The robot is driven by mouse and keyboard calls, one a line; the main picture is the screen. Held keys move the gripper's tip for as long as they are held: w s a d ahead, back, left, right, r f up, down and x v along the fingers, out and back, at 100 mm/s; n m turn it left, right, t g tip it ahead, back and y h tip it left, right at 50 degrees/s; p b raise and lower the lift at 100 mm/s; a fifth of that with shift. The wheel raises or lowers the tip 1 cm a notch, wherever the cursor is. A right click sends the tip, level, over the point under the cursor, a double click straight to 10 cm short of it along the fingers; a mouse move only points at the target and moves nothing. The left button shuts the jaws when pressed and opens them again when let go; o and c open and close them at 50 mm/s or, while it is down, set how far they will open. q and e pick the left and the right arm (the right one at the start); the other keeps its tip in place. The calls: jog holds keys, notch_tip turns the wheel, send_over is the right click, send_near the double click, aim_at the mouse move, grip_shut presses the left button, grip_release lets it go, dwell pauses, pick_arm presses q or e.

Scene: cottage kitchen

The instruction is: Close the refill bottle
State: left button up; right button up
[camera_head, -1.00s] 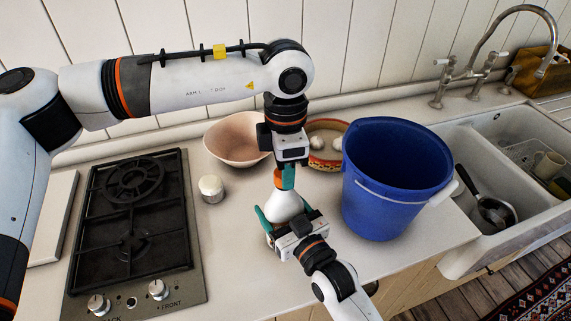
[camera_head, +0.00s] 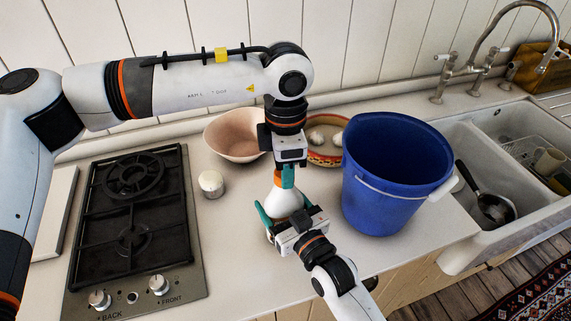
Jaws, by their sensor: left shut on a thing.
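The refill bottle (camera_head: 283,203) is white and cone-shaped and stands on the counter in the head view. An orange cap (camera_head: 278,178) shows at its top, partly hidden by my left gripper. My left gripper (camera_head: 287,179) comes straight down from above, its teal fingers shut on the cap at the bottle's neck. I cannot tell whether the cap is seated. My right gripper (camera_head: 282,214) comes in from the front right, with one teal finger on each side of the bottle's lower body. Whether these fingers press on the bottle is unclear.
A blue bucket (camera_head: 385,205) stands close on the right, before the sink (camera_head: 462,262). A pale pink bowl (camera_head: 228,135) and a patterned dish (camera_head: 325,158) with white items stand behind. A small white jar (camera_head: 211,185) and the gas hob (camera_head: 135,270) are left.

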pick_arm(q)
jog(key=m, duration=0.3)
jog(key=shift+m, duration=0.3)
jog(key=m, duration=0.4)
jog(key=shift+s+m, duration=0.1)
jog(key=shift+m, duration=0.3)
jog(key=m, duration=0.6)
jog(key=shift+a+m, duration=0.1)
jog(key=shift+m, duration=0.3)
jog(key=m, duration=0.4)
jog(key=shift+a+m, duration=0.1)
jog(key=shift+m, duration=0.3)
jog(key=m, duration=0.8)
jog(key=shift+m, duration=0.4)
jog(key=m, duration=0.3)
jog(key=shift+a, duration=0.1)
